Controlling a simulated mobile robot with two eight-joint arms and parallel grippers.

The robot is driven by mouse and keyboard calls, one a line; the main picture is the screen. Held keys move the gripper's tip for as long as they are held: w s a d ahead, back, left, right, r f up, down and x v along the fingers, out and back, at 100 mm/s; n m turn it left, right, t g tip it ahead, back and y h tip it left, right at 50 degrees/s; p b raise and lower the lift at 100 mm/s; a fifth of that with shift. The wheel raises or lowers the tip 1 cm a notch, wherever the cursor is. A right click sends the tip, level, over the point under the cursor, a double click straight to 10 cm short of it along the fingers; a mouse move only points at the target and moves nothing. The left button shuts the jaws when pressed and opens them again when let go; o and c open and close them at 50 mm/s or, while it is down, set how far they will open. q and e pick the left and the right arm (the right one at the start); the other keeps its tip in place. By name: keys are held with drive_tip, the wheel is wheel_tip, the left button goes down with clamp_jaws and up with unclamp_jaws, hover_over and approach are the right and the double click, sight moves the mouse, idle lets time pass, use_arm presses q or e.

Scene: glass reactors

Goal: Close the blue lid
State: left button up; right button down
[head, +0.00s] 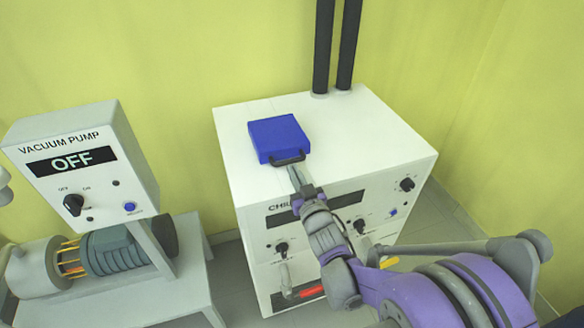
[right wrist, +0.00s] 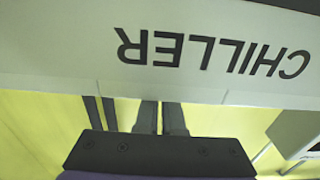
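The blue lid (head: 279,136) lies flat, or nearly so, on the white top of the chiller (head: 235,165). Its dark handle (head: 288,158) faces my side, near the top's front edge. My right gripper (head: 295,174) reaches up from the lower right, with its fingertips at or just under the handle. I cannot tell whether they touch it. In the right wrist view the two fingers (right wrist: 161,117) are close together with only a thin gap. The chiller's front hides their tips there. My left gripper is out of view.
The chiller's front has knobs, a blue button (head: 393,210) and a dark display below the lid. Two black pipes (head: 336,45) rise behind it. A vacuum pump box (head: 80,165) reading OFF stands at left. Yellow walls enclose the back and right.

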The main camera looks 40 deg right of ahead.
drive_tip(key=v, duration=1)
drive_tip(key=shift+r+t, duration=0.3)
drive_tip(key=shift+t, duration=0.1)
drive_tip(key=shift+a+p, duration=0.1)
drive_tip(key=shift+p, duration=0.25)
